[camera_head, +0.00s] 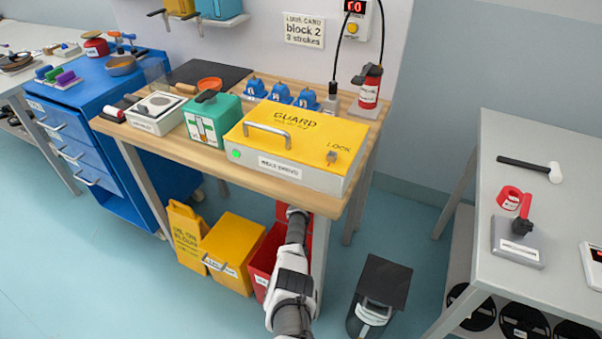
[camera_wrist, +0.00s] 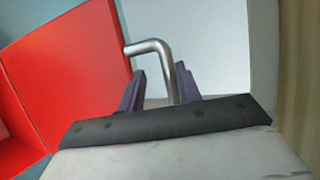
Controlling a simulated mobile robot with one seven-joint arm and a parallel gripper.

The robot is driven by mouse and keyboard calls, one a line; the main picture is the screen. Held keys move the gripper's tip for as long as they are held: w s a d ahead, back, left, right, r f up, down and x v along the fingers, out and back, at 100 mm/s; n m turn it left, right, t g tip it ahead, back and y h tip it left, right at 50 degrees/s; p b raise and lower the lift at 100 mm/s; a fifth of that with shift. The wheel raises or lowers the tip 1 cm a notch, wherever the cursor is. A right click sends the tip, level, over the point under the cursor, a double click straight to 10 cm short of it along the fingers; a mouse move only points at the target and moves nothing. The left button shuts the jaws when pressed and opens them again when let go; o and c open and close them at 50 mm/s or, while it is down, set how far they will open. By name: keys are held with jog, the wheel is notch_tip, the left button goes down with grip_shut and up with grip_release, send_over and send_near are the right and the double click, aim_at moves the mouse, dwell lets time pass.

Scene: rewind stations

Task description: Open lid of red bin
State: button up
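The red bin (camera_head: 261,266) stands on the floor under the wooden workbench, to the right of a yellow bin. Its red lid (camera_head: 281,211) appears tilted up at the back, partly hidden by my arm and the bench. In the wrist view a large red panel (camera_wrist: 70,70), which looks like the lid, fills the left side. A bent metal handle (camera_wrist: 155,48) projects from the panel's right edge and runs down between my fingers. My gripper (camera_wrist: 160,85) has its two purple fingers apart on either side of the handle, with visible gaps. In the head view my arm covers part of the bin.
The yellow bin (camera_head: 232,252) and a yellow floor sign (camera_head: 187,237) stand left of the red bin. A black-topped pedal bin (camera_head: 378,292) stands to the right. The workbench (camera_head: 180,148) and its leg (camera_head: 319,255) are close to my arm. Open floor lies in front.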

jog(key=shift+s+f, duration=0.3)
jog(key=shift+f, duration=0.25)
jog(key=shift+s+r+p, duration=0.3)
jog(key=shift+s+p, duration=0.1)
jog(key=shift+p, duration=0.35)
jog(key=p+v, duration=0.6)
jog(key=v, duration=0.6)
jog(key=shift+s+r+p, duration=0.2)
jog(key=shift+r+p, duration=0.2)
jog(key=shift+r, duration=0.1)
